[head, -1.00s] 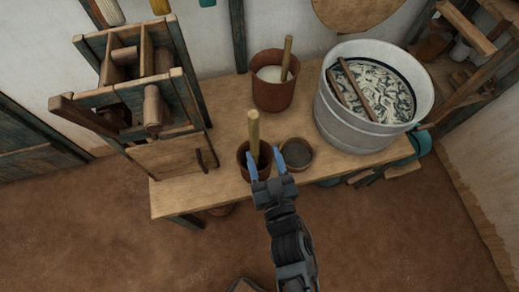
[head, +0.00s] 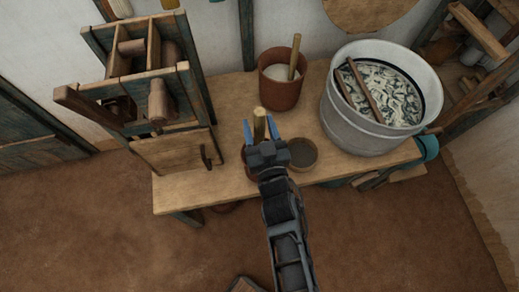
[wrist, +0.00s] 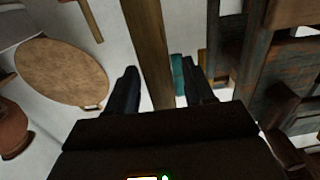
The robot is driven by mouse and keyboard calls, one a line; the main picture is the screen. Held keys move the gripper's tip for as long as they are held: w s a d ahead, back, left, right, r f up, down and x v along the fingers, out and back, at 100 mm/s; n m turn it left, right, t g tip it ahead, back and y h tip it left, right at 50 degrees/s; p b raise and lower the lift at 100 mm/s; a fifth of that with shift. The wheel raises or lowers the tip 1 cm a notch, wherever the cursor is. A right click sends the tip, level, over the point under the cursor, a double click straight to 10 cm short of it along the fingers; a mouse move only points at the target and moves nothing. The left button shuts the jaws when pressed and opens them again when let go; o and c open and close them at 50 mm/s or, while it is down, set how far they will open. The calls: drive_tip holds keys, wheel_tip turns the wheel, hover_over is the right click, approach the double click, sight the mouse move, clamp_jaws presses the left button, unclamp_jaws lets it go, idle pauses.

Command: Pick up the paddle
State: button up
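I take the upright wooden stick (head: 260,122) on the bench for the paddle. It stands in a small brown pot (head: 246,158), mostly hidden behind my arm. My gripper (head: 260,130) has its blue fingers on either side of the stick's upper part. In the wrist view, a wooden shaft (wrist: 148,45), apparently the same stick, shows between the two dark fingers (wrist: 162,92). There is a gap to the right finger, so the gripper looks open around it. Contact with the left finger cannot be told.
The bench (head: 230,100) also bears a small bowl (head: 302,153) right of my gripper. Behind it is a brown pot (head: 280,95) with white contents and a leaning stick (head: 295,55). A large metal tub (head: 350,128) stands right. A wooden loom frame (head: 150,85) stands left.

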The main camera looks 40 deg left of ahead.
drive_tip(key=c, duration=0.9)
